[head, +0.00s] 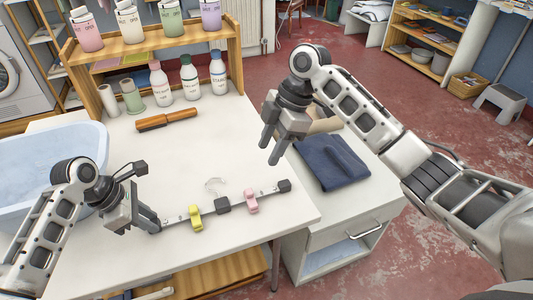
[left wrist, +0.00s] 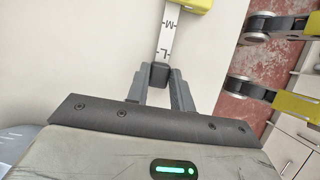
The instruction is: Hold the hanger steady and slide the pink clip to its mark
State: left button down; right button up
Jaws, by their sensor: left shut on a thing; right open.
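The hanger is a pale flat bar (head: 237,198) with a dark middle block (head: 222,205), dark end caps and a pale hook (head: 214,186). It lies low over the white table. The yellow clip (head: 195,217) sits left of the block, the pink clip (head: 252,201) right of it, short of the right end cap (head: 284,186). My left gripper (head: 156,226) is shut on the hanger's left end; in the left wrist view its fingers flank the dark end cap (left wrist: 159,76), near marks L and M. The pink clip's mark is too small to read. My right gripper (head: 271,146) is open and empty, above and beyond the pink clip.
An orange-brown brush-like object (head: 166,120) lies farther back on the table. Several bottles stand by the wooden shelf (head: 155,46). A pale blue tub (head: 50,165) is at left. A folded navy cloth (head: 331,162) lies on the white cabinet at right. The table around the hanger is clear.

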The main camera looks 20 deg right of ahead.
pick_arm(q)
jog(key=c, duration=1.1)
grip_release()
jog(key=shift+c, duration=0.2)
